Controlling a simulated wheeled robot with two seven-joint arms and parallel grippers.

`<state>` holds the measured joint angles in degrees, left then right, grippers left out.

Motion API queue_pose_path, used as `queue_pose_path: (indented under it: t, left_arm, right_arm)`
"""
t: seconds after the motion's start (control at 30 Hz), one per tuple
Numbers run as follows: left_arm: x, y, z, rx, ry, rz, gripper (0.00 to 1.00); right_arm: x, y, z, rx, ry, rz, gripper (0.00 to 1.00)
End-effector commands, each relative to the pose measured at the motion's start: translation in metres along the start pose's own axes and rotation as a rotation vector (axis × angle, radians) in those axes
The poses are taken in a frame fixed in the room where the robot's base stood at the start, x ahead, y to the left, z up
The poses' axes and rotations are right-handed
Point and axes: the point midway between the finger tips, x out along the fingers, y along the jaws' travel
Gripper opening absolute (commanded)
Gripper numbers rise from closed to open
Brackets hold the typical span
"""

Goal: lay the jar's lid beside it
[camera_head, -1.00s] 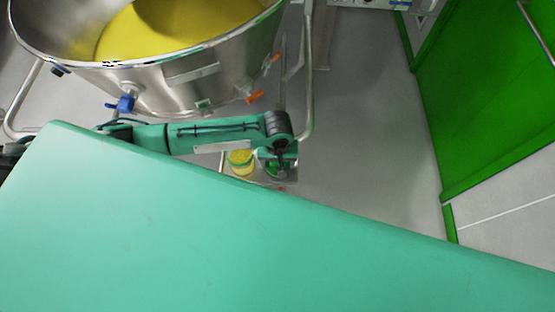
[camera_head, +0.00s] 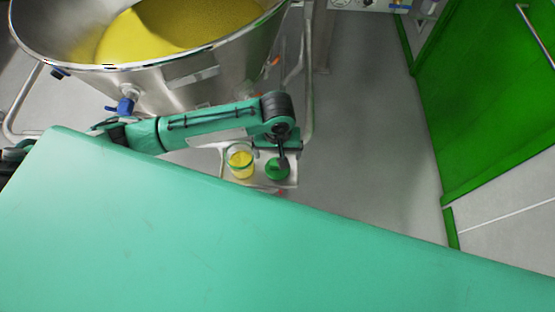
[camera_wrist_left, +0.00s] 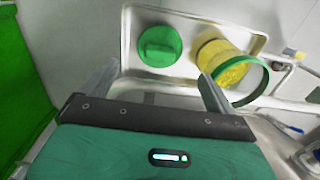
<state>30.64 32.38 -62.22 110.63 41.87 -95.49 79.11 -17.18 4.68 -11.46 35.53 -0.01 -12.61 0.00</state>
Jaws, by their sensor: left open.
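The jar (camera_head: 241,168) stands open on a small metal tray, with yellow content inside and a green ring at its mouth. In the left wrist view the jar (camera_wrist_left: 220,60) shows right of the lid. The green lid (camera_head: 277,170) lies on the tray just right of the jar in the head view, apart from it. It also shows whole in the left wrist view (camera_wrist_left: 159,46), with a raised bar across it. My left gripper (camera_wrist_left: 157,88) is open and empty, its fingers apart and clear of lid and jar. In the head view it (camera_head: 283,163) hangs over the lid's area.
The metal tray (camera_wrist_left: 133,31) has a raised rim. A large steel vessel (camera_head: 190,75) of yellow material, with a blue valve (camera_head: 124,104), stands behind my left arm. A green door (camera_head: 490,90) is at right. Grey floor (camera_head: 370,120) between is clear.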

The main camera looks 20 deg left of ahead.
Motion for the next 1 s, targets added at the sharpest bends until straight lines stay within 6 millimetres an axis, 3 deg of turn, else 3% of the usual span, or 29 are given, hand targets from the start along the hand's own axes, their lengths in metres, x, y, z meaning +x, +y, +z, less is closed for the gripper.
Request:
queue_pose_path:
  t: [0.1,0.3,1.0]
  left_arm:
    - [-0.021,0.001,0.000,0.000,0.001,0.003,0.92]
    - [-0.040,0.001,0.000,0.000,-0.001,0.001,0.92]
    - [-0.042,0.000,0.000,0.000,-0.001,0.000,0.92]
  right_arm:
    - [0.002,-0.002,0.000,0.001,0.000,-0.002,0.00]
    - [0.002,-0.005,-0.001,0.002,0.001,-0.005,0.00]
    - [0.002,0.000,-0.001,0.001,0.001,0.000,0.00]
